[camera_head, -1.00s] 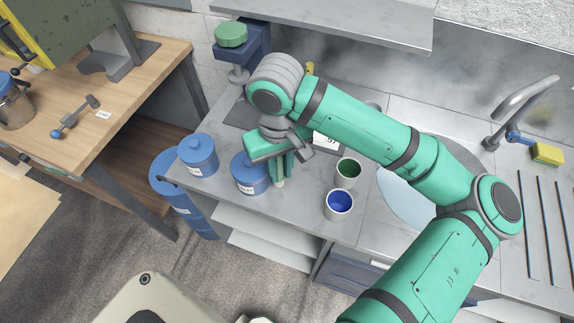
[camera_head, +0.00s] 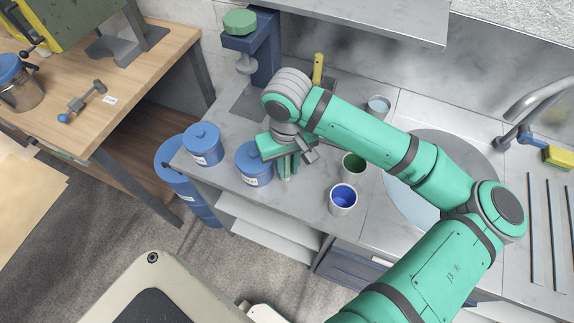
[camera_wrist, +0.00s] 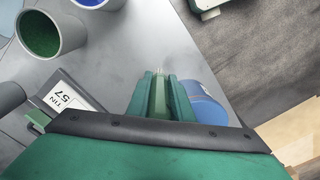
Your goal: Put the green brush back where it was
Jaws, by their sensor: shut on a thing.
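My gripper (camera_head: 286,166) is shut on the green brush (camera_wrist: 160,98), which shows as a pale green strip between the two green fingers in the wrist view. In the head view only its lower end (camera_head: 287,178) shows below the fingers, pointing down over the grey counter (camera_head: 215,175). I cannot tell whether it touches the counter. The brush is just right of a blue lidded tin (camera_head: 254,164). A cup with a green inside (camera_head: 353,164) and a cup with a blue inside (camera_head: 343,199) stand to the right of the gripper.
Another blue lidded tin (camera_head: 203,145) stands at the counter's left edge. A grey cup (camera_head: 378,107) and a yellow handle (camera_head: 318,68) are behind my arm. A round basin (camera_head: 470,150) is at right.

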